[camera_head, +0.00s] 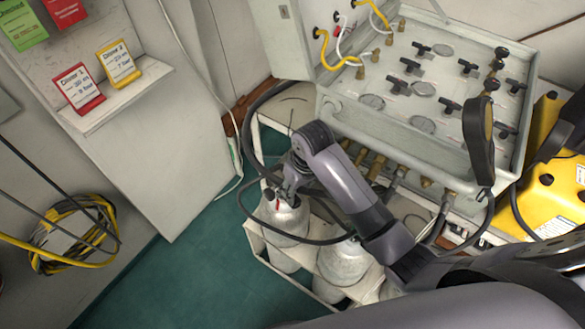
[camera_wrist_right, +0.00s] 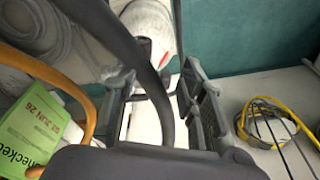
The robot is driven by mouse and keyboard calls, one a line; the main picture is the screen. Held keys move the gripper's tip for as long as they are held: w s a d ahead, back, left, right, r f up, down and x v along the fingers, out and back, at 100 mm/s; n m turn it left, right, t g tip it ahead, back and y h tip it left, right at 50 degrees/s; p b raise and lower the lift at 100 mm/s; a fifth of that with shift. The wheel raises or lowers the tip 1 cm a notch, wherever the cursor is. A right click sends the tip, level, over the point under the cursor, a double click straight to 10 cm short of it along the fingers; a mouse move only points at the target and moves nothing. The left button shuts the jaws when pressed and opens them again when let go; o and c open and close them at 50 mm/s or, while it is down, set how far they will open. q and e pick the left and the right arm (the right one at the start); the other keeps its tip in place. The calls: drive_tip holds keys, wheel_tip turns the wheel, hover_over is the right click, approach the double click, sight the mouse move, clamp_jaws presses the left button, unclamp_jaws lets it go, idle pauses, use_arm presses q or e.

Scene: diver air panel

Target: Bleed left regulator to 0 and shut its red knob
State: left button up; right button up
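The left cylinder (camera_head: 283,222) stands in a white rack below the panel. A small red part (camera_head: 273,204), which looks like its red knob, shows at its top beside my right gripper (camera_head: 284,188). The regulator there is mostly hidden by the gripper and black hose. In the right wrist view my right gripper (camera_wrist_right: 158,92) has its fingers apart, with the black hose (camera_wrist_right: 150,75) crossing in front of or between them. The red part (camera_wrist_right: 146,44) is just beyond the fingertips; contact cannot be told. My left gripper is out of view.
A second cylinder (camera_head: 343,262) stands beside the first. The valve panel (camera_head: 425,95) with several black knobs is above. A yellow case (camera_head: 550,185) is at the right. A hose coil (camera_head: 75,235) hangs at the left. The green floor (camera_head: 200,280) is clear.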

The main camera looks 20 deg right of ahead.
drive_tip(key=w+d+r+m+g+h, duration=0.1)
drive_tip(key=w+d+r, duration=0.1)
drive_tip(key=w+r, duration=0.85)
drive_tip(key=f, duration=0.6)
drive_tip(key=w+f, duration=0.1)
drive_tip(key=f, duration=1.1)
drive_tip(key=shift+w+d+f, duration=0.2)
drive_tip(key=shift+w+f, duration=0.05)
drive_tip(key=shift+f, duration=0.05)
clamp_jaws()
